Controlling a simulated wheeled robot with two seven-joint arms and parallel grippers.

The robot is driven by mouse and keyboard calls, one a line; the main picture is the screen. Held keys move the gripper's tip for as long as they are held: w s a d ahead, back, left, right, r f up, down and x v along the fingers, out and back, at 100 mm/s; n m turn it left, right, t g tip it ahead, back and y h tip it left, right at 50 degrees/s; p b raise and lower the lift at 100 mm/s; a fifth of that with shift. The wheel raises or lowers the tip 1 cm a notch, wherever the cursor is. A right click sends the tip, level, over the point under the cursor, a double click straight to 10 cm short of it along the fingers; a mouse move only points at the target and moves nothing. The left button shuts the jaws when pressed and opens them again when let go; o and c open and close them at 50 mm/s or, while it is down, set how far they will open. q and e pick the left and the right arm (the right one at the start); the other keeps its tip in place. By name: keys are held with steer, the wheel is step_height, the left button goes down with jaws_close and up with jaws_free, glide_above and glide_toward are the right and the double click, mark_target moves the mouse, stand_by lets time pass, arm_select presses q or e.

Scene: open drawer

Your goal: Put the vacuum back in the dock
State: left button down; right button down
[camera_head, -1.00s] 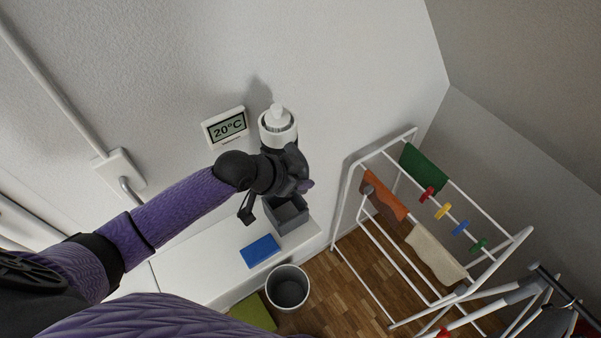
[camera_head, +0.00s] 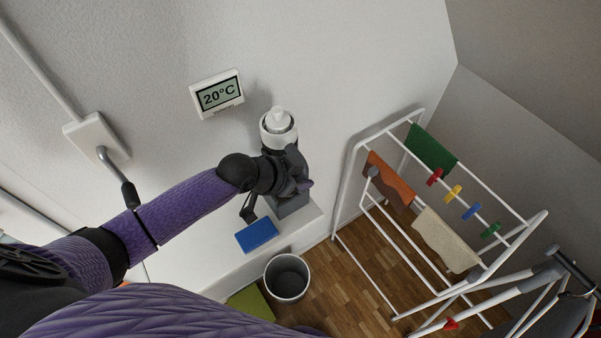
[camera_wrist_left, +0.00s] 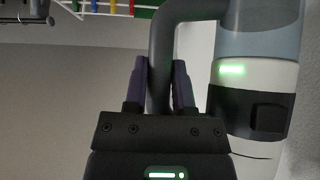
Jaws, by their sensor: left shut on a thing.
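The vacuum (camera_head: 278,123) is a white and grey handheld cylinder, roughly upright near the wall. In the left wrist view its body (camera_wrist_left: 257,65) shows a lit green bar and a black band. My left gripper (camera_head: 287,168) is shut on its dark grey handle (camera_wrist_left: 162,50), which passes between the fingers (camera_wrist_left: 160,85). The dock, a grey box (camera_head: 291,208) on the white cabinet top, is mostly hidden behind my left gripper. The vacuum is over it in the picture; whether they touch is hidden. My right gripper is not in view.
A blue sponge (camera_head: 257,235) lies on the white cabinet (camera_head: 215,255). A waste bin (camera_head: 287,277) stands on the floor in front. A drying rack with cloths (camera_head: 345,215) stands to the right.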

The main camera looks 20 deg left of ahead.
mark_target(299, 191)
arm_select(q)
steer(key=shift+f+b, duration=1.4)
steer(key=shift+f, duration=0.55)
steer(key=shift+p, duration=0.3)
steer(key=shift+f+b, duration=0.4)
steer(key=shift+f, duration=0.1)
stand_by(0.3)
steer(key=shift+c, duration=2.3)
jaws_free()
steer(key=shift+o, duration=0.5)
steer(key=shift+s+f, duration=0.1)
steer(key=p+v, duration=0.1)
steer(key=v, duration=0.9)
steer(key=shift+p, duration=0.4)
